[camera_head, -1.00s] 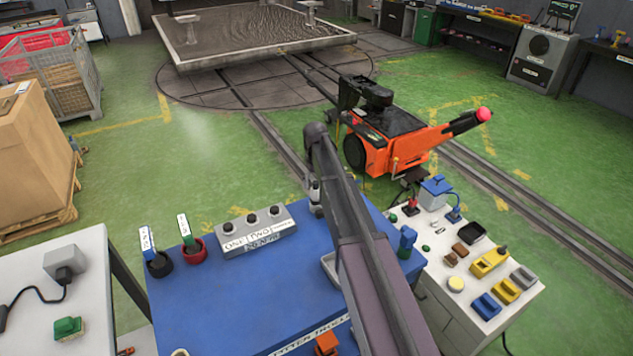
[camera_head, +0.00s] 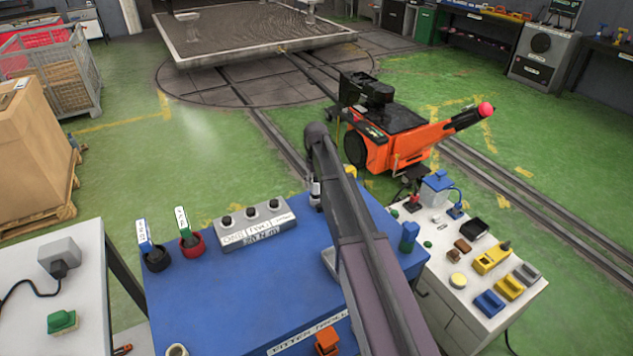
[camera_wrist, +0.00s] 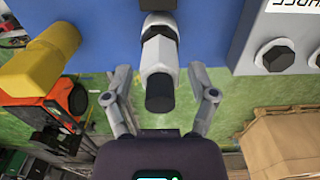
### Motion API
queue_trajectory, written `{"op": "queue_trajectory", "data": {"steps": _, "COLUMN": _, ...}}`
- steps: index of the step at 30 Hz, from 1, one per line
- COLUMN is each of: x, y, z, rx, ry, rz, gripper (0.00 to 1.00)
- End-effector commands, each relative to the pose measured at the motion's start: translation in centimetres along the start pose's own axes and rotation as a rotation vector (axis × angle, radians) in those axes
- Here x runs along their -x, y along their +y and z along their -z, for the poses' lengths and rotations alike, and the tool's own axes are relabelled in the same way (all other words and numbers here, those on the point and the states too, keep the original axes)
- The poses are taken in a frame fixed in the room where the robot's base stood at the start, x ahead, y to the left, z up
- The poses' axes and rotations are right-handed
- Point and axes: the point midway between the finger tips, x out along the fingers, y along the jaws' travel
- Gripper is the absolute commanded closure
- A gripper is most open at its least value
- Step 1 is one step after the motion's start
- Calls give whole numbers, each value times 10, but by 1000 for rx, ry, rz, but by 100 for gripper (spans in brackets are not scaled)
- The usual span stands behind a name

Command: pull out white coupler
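The white coupler (camera_wrist: 158,52) is a white cylinder with a dark band and a dark end. In the wrist view it stands out from the blue surface (camera_wrist: 100,18) towards my gripper. My gripper (camera_wrist: 160,97) is open, with one finger on each side of the coupler's dark end. Gaps show between both fingers and the coupler. In the head view a small part of the coupler (camera_head: 316,190) shows at the far edge of the blue table (camera_head: 230,290), and my arm hides my gripper.
A grey button box (camera_head: 255,228) stands close to the coupler. It shows at the right in the wrist view (camera_wrist: 245,30), with a yellow cylinder (camera_wrist: 42,55) at the left. A white table (camera_head: 455,310) with several small parts is at the right. An orange machine (camera_head: 400,148) stands behind.

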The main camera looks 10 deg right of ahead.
Motion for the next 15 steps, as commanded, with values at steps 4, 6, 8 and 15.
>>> {"op": "queue_trajectory", "data": {"steps": 4, "x": 0, "y": 0, "z": 0, "rx": 0, "ry": 0, "rz": 0, "gripper": 86}}
{"op": "queue_trajectory", "data": {"steps": 6, "x": 0, "y": 0, "z": 0, "rx": 0, "ry": 0, "rz": 0, "gripper": 100}}
{"op": "queue_trajectory", "data": {"steps": 8, "x": 0, "y": 0, "z": 0, "rx": 0, "ry": 0, "rz": 0, "gripper": 58}}
{"op": "queue_trajectory", "data": {"steps": 15, "x": 0, "y": 0, "z": 0, "rx": -1, "ry": 0, "rz": 0, "gripper": 100}}
